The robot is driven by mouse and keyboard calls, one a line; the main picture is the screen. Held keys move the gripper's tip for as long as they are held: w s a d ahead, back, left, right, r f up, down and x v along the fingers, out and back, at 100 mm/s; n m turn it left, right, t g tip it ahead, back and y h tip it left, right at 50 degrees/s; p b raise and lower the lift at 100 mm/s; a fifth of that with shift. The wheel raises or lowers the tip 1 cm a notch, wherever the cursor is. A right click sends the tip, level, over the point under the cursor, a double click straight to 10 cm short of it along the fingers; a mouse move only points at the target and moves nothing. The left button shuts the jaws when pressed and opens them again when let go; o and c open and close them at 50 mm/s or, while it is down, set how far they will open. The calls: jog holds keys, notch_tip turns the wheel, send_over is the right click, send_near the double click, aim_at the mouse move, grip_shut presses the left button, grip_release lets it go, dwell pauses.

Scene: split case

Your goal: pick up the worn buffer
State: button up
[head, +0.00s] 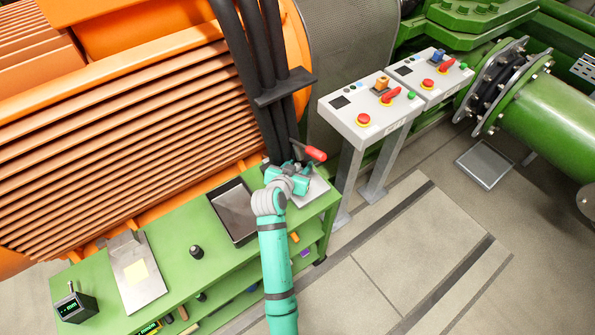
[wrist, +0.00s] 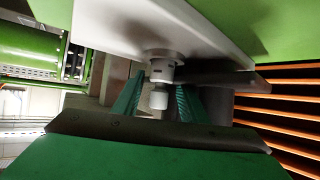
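My gripper (head: 290,178) is at the far right end of the green bench, over a pale grey plate (head: 316,190). In the wrist view my teal fingers (wrist: 157,100) stand apart, one on each side of a small whitish cylinder (wrist: 158,98). A ringed grey collar (wrist: 163,70) joins the cylinder to a pale plate (wrist: 150,30). Gaps seem to show between the fingers and the cylinder. The head view hides this cylinder behind my gripper. I cannot tell for sure that any visible part is the worn buffer.
A red handle (head: 316,154) sticks up beside my gripper. The bench also bears a dark tray (head: 235,212), a black knob (head: 196,251), a metal plate with a yellow note (head: 137,271) and a display box (head: 75,305). Control pedestals (head: 367,112) stand right; thick black cables (head: 262,85) hang behind.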

jog(key=shift+w+d+f, duration=0.25)
jog(key=shift+w+f, duration=0.1)
jog(key=shift+w, duration=0.25)
jog(key=shift+c, duration=0.6)
grip_shut()
